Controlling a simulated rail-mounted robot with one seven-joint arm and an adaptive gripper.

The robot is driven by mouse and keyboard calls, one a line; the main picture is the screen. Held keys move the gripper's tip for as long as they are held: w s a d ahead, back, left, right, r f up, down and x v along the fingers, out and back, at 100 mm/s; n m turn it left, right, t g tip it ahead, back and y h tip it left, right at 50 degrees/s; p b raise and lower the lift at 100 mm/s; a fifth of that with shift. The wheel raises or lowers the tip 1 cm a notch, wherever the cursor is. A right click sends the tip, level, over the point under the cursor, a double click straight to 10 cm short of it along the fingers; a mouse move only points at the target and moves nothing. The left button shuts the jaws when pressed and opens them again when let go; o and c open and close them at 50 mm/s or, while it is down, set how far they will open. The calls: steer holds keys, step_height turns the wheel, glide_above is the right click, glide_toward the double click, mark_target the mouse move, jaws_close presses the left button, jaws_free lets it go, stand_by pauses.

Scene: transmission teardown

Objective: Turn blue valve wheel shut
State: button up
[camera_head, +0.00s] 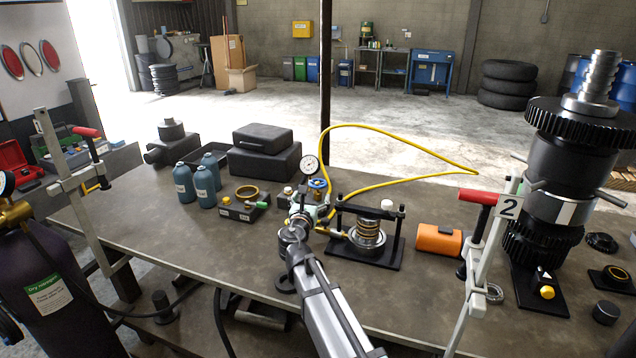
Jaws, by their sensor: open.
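The blue valve wheel (318,184) is small and sits just below a round white-faced pressure gauge (310,166) on the bench. A yellow hose (400,141) loops away from this spot. My arm reaches in from the bottom edge, and my gripper (308,212) is close in front of and below the wheel in the picture. My gripper is open, with nothing seen held in it. The wheel's upper part shows; the fittings under it are largely hidden by my gripper. I cannot tell whether a finger touches the wheel.
A black press frame with a coil spring (368,225) stands just right of my gripper. A dark block with a yellow ring (247,194) and blue bottles (205,184) stand left. A tall gear stack (556,190) and red-handled clamp (482,198) stand right. The front-left benchtop is clear.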

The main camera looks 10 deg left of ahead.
mark_target(320, 179)
steer(key=w, duration=0.3)
steer(key=w+p, duration=0.1)
steer(key=w, duration=0.2)
steer(key=w+d, duration=0.1)
steer(key=w, duration=0.2)
steer(key=shift+p, duration=0.35)
steer(key=c, duration=1.1)
